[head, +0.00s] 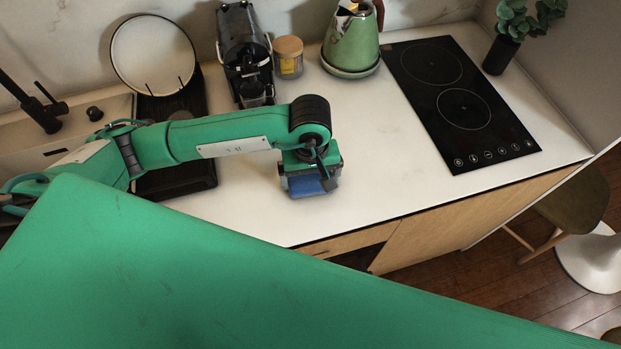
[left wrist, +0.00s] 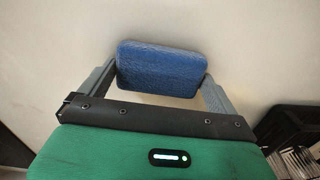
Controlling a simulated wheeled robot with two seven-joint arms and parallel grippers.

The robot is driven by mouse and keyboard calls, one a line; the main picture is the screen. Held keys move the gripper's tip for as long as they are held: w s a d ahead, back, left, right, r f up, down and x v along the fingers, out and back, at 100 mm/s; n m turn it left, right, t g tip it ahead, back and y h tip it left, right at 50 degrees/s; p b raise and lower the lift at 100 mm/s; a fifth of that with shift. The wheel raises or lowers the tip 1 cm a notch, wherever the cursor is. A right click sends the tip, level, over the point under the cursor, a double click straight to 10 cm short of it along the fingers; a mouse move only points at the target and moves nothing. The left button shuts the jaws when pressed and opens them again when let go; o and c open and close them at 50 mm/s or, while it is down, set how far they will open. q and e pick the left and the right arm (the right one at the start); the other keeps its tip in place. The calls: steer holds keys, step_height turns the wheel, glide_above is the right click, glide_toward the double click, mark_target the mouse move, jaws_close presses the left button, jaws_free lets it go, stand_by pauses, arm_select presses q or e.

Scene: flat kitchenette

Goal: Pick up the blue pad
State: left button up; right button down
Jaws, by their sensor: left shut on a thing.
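The blue pad (left wrist: 160,70) is a small, rounded rectangular block, held between the two fingers of my left gripper (left wrist: 160,78) in the left wrist view. In the head view the pad (head: 308,187) shows below my left gripper (head: 311,188), over the white counter near its front edge. The left gripper is shut on the pad, with a finger at each short end. I cannot tell whether the pad still touches the counter. My right gripper is not in view.
A coffee machine (head: 243,55), a jar (head: 288,57) and a green kettle (head: 352,40) stand at the back. A black cooktop (head: 458,103) lies to the right. The counter between is clear.

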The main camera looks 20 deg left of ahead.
mark_target(311, 180)
arm_select(q)
steer(key=shift+r, duration=0.5)
step_height(311, 180, up, 19)
steer(key=b, duration=0.4)
